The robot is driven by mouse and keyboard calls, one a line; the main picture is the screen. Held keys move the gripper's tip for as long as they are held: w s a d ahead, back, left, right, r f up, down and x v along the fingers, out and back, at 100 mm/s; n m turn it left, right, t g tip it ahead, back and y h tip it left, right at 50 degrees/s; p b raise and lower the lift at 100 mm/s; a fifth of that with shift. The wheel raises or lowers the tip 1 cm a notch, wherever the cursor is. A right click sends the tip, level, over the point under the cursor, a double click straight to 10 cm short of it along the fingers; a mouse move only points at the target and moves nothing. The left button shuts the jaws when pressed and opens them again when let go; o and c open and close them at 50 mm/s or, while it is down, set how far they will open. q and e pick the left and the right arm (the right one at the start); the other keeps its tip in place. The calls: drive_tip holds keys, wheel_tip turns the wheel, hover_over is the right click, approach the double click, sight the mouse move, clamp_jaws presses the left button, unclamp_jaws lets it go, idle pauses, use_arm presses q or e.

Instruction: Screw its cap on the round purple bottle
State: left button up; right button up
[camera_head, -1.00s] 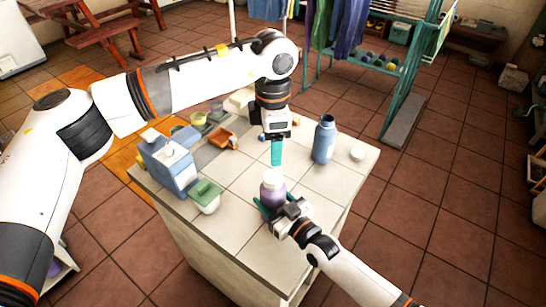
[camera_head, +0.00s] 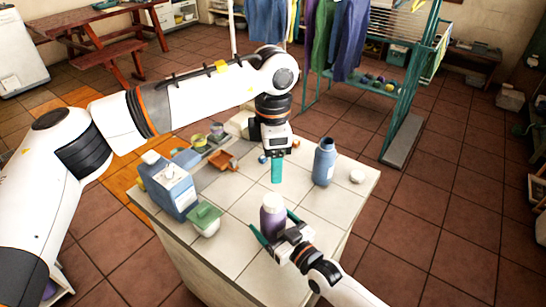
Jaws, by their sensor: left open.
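The round purple bottle (camera_head: 272,222) stands upright near the front of the tiled counter. A white cap (camera_head: 271,201) sits on its top; I cannot tell how tightly. My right gripper (camera_head: 271,220) comes from the front right, its teal fingers spread on either side of the bottle with a gap visible. My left gripper (camera_head: 277,181) points down behind the purple bottle, above the counter and apart from the bottle. Its fingers are seen nearly edge-on; it is open, and nothing shows in it.
A blue bottle (camera_head: 324,164) with an open-looking neck stands right of my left gripper, beside a small white round thing (camera_head: 357,177). A blue jug (camera_head: 172,190), a green-lidded pot (camera_head: 205,219) and an orange dish (camera_head: 223,161) stand left. The counter (camera_head: 308,198) has clear tiles between.

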drive_tip(key=b+v, duration=0.1)
drive_tip(key=v, duration=1)
drive_tip(key=shift+s+d, duration=0.25)
drive_tip(key=shift+s, duration=0.05)
